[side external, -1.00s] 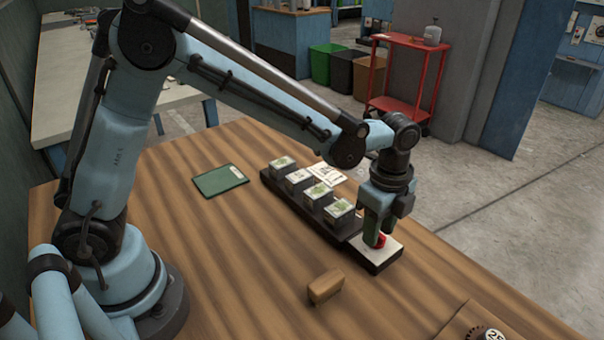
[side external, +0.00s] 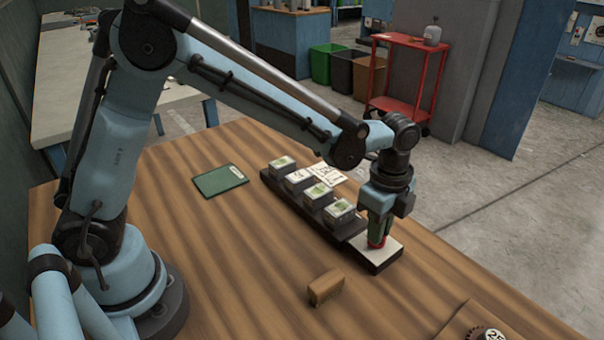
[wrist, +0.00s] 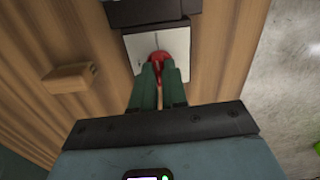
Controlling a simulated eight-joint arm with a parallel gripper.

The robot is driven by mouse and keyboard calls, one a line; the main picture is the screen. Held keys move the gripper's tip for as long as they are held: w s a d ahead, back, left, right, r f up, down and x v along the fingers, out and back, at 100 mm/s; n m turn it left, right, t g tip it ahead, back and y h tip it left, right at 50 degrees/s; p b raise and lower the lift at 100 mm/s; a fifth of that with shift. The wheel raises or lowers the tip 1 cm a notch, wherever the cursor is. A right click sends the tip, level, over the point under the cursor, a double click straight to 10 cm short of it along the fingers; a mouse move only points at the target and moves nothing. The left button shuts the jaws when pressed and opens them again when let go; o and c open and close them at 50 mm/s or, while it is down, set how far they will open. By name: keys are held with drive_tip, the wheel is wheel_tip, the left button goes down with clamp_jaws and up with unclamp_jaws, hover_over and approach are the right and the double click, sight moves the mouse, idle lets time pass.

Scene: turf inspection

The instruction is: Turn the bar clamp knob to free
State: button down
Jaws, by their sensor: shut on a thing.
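The red bar clamp knob (side external: 376,244) sits on a pale plate (side external: 394,254) at the near right end of a dark bar (side external: 381,267). My gripper (side external: 376,236) points down over it, its green fingers shut on the knob. In the wrist view the knob (wrist: 159,57) shows as a red round shape between the two fingertips (wrist: 158,72), on the pale plate (wrist: 177,43). The fingers hide part of the knob. I cannot read any free or locked mark on the plate.
A green clipboard-like pad (side external: 220,180) and a brown block (side external: 325,287) lie on the wooden table, with bare wood between.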

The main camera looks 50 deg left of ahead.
drive_tip(key=n, duration=1.3)
drive_tip(key=shift+n, duration=2.2)
drive_tip(key=c, duration=1.2)
unclamp_jaws()
drive_tip(key=shift+o, duration=0.2)
wheel_tip(320, 180, up, 12)
